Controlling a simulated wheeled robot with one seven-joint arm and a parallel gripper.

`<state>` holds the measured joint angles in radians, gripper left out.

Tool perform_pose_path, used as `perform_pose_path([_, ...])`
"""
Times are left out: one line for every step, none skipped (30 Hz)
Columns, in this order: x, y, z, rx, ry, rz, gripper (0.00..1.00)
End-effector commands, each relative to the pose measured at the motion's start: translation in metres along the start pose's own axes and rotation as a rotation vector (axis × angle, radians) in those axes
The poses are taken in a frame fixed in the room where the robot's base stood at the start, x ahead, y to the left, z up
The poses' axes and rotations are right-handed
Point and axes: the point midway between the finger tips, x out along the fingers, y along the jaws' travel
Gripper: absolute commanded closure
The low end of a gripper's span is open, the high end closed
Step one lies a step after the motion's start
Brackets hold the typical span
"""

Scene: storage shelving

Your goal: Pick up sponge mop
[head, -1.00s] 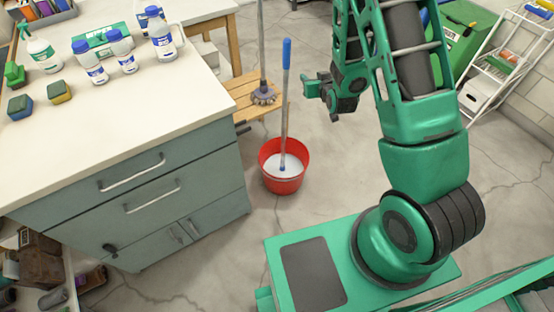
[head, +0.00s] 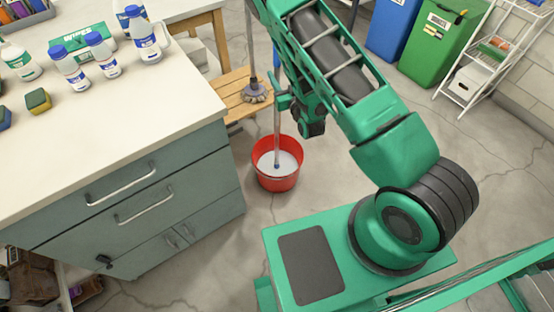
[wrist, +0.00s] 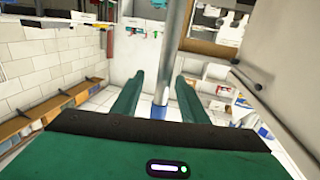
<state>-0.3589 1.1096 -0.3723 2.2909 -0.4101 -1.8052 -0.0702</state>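A mop with a grey pole (head: 277,125) and blue grip (head: 276,58) stands nearly upright in a red bucket (head: 278,180). A second mop with a grey, round head (head: 256,92) stands on the wooden bench behind. I cannot tell from its head which is the sponge mop, since the first one's head is in the bucket. My gripper (head: 281,98) is at the upper part of the bucket mop's pole. In the wrist view my gripper (wrist: 159,82) is open, and a grey pole (wrist: 178,35) with a blue part runs between its two green fingers, with gaps at both sides.
The counter (head: 150,120) with drawers stands left of the bucket, with bottles and a sponge (head: 38,100) on top. The wooden bench (head: 233,98) is behind the bucket. Blue and green bins (head: 440,45) and a white rack stand far right.

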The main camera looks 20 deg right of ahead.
Motion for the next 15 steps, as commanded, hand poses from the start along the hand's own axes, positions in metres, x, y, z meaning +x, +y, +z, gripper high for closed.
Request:
perform_pose_path([0.004,-0.001,0.000,0.001,0.001,0.000,0.60])
perform_pose_path([0.005,-0.001,0.000,0.001,0.000,-0.001,0.60])
perform_pose_path([0.006,-0.001,0.000,0.001,-0.001,-0.001,0.60])
perform_pose_path([0.008,-0.002,0.000,0.001,-0.001,-0.002,0.60])
perform_pose_path([0.010,-0.002,0.000,0.002,-0.001,-0.002,0.60])
perform_pose_path([0.014,-0.002,-0.001,0.002,0.000,-0.002,0.60])
perform_pose_path([0.017,-0.003,-0.002,0.001,0.000,-0.002,0.60])
perform_pose_path([0.021,-0.003,-0.002,0.001,0.000,-0.002,0.60])
perform_pose_path([0.027,-0.004,-0.003,0.003,0.001,-0.002,0.60])
perform_pose_path([0.032,-0.005,-0.004,0.002,0.002,-0.002,0.60])
perform_pose_path([0.036,-0.005,-0.004,0.002,0.000,-0.002,0.60])
perform_pose_path([0.042,-0.005,-0.005,0.002,0.001,-0.001,0.60])
perform_pose_path([0.045,-0.005,-0.004,0.003,0.000,-0.001,0.60])
perform_pose_path([0.049,-0.005,-0.004,0.003,-0.001,-0.001,0.60])
perform_pose_path([0.052,-0.006,-0.004,0.002,0.000,-0.002,0.60])
